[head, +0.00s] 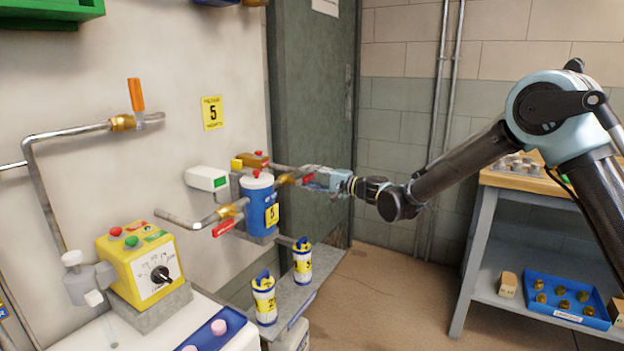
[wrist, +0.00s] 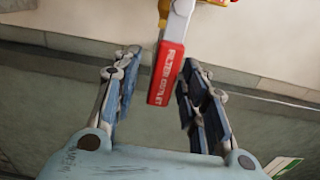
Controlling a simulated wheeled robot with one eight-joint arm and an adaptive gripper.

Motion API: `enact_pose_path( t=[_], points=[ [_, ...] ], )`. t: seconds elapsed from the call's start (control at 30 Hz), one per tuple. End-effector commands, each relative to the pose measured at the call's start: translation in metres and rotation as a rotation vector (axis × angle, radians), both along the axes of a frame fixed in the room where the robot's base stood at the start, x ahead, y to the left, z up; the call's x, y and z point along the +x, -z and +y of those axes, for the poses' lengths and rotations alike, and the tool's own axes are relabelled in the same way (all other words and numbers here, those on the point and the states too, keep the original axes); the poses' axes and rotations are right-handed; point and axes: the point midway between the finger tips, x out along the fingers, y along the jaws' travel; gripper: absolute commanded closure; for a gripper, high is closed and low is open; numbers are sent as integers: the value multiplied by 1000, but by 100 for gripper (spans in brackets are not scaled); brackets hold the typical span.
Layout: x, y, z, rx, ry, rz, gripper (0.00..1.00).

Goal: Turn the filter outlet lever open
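The filter outlet lever (wrist: 167,72) has a red grip with white "FILTER OUTLET" lettering, on a grey shank from a brass-coloured fitting at the top of the wrist view. In the head view a bit of its red (head: 307,179) shows beside the brass outlet fitting (head: 287,180), right of the blue filter housing (head: 258,208). My gripper (wrist: 160,62) is open, with one finger on each side of the red grip. The grip lies nearer the right finger; I cannot tell whether they touch. In the head view my gripper (head: 318,180) partly hides the lever.
Another red lever (head: 228,227) sits on the pipe left of the filter. An orange lever (head: 136,94) stands upright on the wall pipe. Two yellow-and-white canisters (head: 302,260) stand on the ledge below. A workbench (head: 478,185) is at right; the floor between is clear.

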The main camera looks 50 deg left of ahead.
Motion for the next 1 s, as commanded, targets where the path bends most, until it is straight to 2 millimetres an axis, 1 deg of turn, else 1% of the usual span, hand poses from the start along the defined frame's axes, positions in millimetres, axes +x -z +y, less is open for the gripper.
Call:
enact_pose_path(
  t=[0.13, 0.27, 0.5, 0.7, 0.83, 1.0],
  points=[
    [2, 0, -6, 0, 0, 0, 61],
    [6, 0, -23, 0, 0, 0, 61],
    [20, 0, -67, 0, 1, 0, 61],
    [29, 1, -97, 0, 1, 1, 61],
    [33, 1, -109, 0, 0, 1, 61],
    [34, 1, -114, 0, 0, 1, 61]
  ],
)
